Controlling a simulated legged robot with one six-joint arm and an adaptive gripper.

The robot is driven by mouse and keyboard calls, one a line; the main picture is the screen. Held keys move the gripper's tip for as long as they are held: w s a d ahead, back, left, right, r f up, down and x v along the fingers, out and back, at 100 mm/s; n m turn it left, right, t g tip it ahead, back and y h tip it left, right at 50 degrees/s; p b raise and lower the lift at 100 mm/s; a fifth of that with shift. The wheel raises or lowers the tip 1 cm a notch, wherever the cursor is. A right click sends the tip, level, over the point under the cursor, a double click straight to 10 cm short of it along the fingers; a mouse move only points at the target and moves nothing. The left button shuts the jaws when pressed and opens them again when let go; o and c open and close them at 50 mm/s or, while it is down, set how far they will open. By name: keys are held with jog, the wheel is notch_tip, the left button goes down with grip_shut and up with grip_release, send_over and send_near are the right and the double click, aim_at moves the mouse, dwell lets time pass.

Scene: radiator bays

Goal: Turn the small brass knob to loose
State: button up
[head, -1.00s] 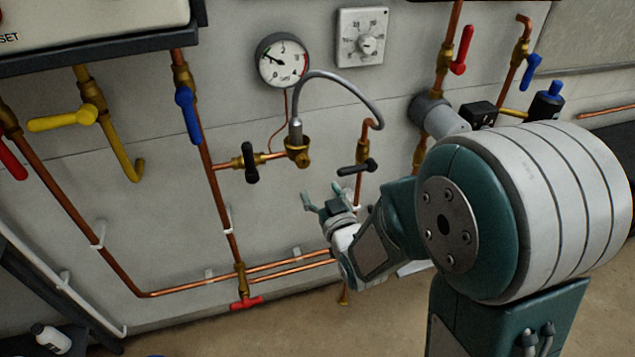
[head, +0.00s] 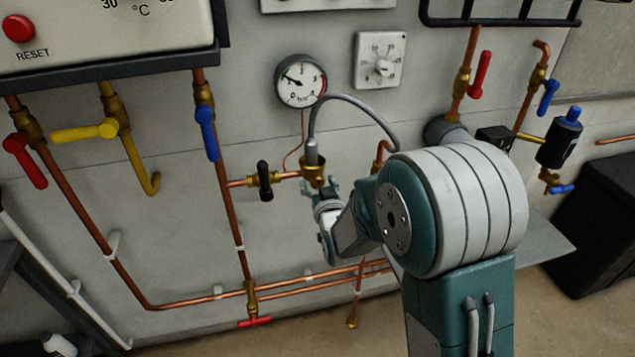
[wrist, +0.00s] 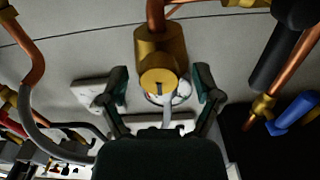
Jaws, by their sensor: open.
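A brass fitting (head: 313,173) sits on the wall pipe below the round gauge, with a grey hose entering its top. In the wrist view a brass body with a round end, seemingly the small brass knob (wrist: 159,80), faces me. My gripper (head: 324,188) is just below and right of the brass fitting in the head view. In the wrist view my open gripper (wrist: 161,86) has one finger on each side of the round brass end, with gaps visible. Contact is not visible. Any marking for loose cannot be made out.
A black lever (head: 265,181) is just left of the brass fitting. The grey hose (head: 352,98) arches above my gripper. A pressure gauge (head: 300,81) and a square dial (head: 380,60) are on the wall above. Copper pipes (head: 320,284) run low along the wall.

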grip_shut()
dwell(0.4)
jog(key=n, duration=0.4)
jog(key=shift+n, duration=0.3)
jog(key=shift+a+n, duration=0.15)
jog(key=shift+n, duration=2.15)
grip_release()
jog(key=shift+a+f, duration=0.1)
